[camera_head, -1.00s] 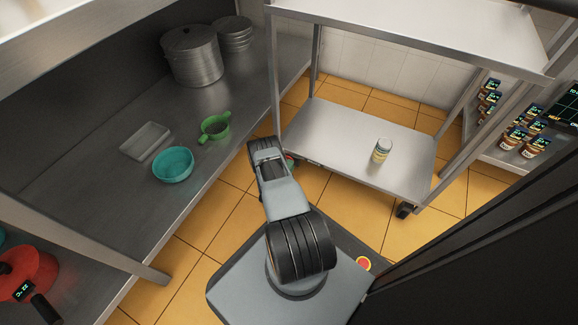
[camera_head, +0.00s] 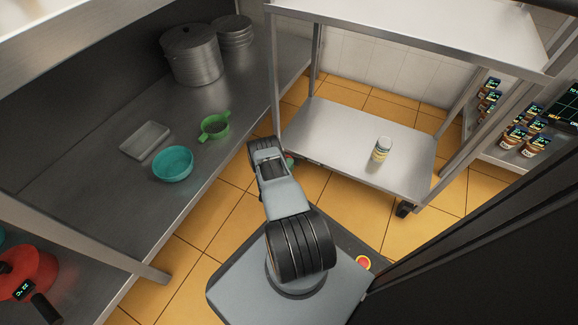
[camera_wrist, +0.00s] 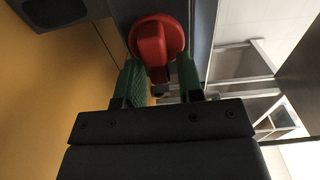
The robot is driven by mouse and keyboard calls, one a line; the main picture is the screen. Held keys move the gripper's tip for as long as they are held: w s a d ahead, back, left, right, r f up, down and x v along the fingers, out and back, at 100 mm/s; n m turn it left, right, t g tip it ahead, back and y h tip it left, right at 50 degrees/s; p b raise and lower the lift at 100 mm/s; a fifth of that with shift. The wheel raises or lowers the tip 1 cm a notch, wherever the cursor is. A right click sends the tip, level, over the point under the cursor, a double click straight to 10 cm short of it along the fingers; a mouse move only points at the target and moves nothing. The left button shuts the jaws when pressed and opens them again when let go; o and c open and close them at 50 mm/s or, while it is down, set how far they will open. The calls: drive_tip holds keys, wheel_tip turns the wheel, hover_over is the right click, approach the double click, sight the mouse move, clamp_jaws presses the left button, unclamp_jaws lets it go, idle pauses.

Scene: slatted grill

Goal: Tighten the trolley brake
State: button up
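The trolley (camera_head: 345,150) is a steel shelf unit on castors at the centre right in the head view. In the wrist view, a red knob with a raised grip bar (camera_wrist: 152,42) sits on a grey metal part. My gripper (camera_wrist: 161,80) has its two green fingers on either side of the bar. The fingers are apart with the bar between them; whether both press on it I cannot tell. In the head view my arm reaches to the trolley's near left corner and hides most of the knob and gripper.
A castor (camera_head: 404,209) is under the trolley's front right. A small jar (camera_head: 382,149) stands on its lower shelf. A steel counter on the left bears a teal bowl (camera_head: 173,163), a green two-handled pot (camera_head: 214,127) and a large pot (camera_head: 191,55). Tiled floor shows between them.

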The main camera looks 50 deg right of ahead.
drive_tip(key=shift+o, duration=0.8)
drive_tip(key=p+v, duration=0.4)
drive_tip(key=v, duration=1)
drive_tip(key=shift+p, duration=0.3)
